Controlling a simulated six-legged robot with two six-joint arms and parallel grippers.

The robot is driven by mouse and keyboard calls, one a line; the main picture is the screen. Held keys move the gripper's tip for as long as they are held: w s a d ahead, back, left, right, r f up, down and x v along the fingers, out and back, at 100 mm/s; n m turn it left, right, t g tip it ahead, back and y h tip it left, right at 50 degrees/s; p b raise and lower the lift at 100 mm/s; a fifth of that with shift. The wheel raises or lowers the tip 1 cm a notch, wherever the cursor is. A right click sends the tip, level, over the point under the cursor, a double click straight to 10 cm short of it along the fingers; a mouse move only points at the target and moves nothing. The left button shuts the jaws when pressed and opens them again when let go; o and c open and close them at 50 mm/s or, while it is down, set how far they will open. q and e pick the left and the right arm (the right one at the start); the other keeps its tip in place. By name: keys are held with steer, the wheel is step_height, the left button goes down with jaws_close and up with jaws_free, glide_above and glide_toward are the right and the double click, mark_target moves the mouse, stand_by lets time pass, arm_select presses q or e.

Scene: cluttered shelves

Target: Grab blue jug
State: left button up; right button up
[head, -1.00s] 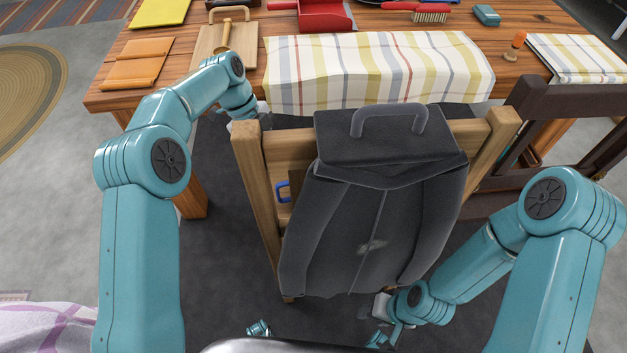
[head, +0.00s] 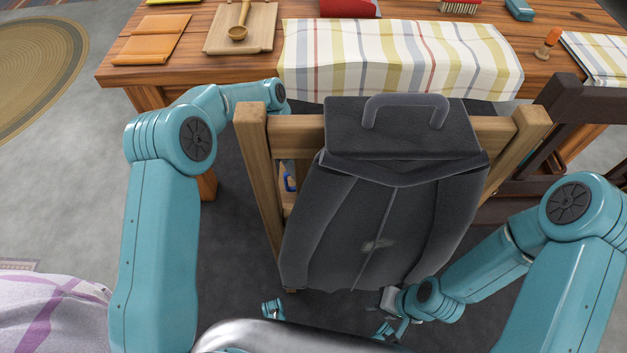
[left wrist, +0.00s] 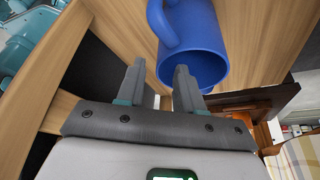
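The blue jug (left wrist: 203,42) fills the top middle of the left wrist view, its opening toward the camera and its handle at its left. In the head view only a small blue part of it (head: 289,183) shows through a gap at the chair's left side. My left gripper (left wrist: 160,68) is open and empty. Its fingertips are apart, just below the jug's handle and rim; I cannot tell whether they touch. In the head view the chair hides this gripper. My right gripper (head: 384,329) is low in front of the chair, and its opening is unclear.
A wooden chair (head: 252,150) with a dark backpack (head: 385,215) on its back stands between me and the table (head: 215,72). A dark chair (head: 560,130) is at the right. In the left wrist view, wood chair parts (left wrist: 30,110) lie close at left.

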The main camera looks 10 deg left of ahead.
mark_target(304, 176)
arm_select(q)
steer(key=x, duration=0.4)
steer(key=shift+d+f+b, duration=0.1)
steer(key=shift+f+b, duration=0.1)
steer(key=shift+b, duration=0.1)
jaws_close()
steer(key=shift+r, duration=0.15)
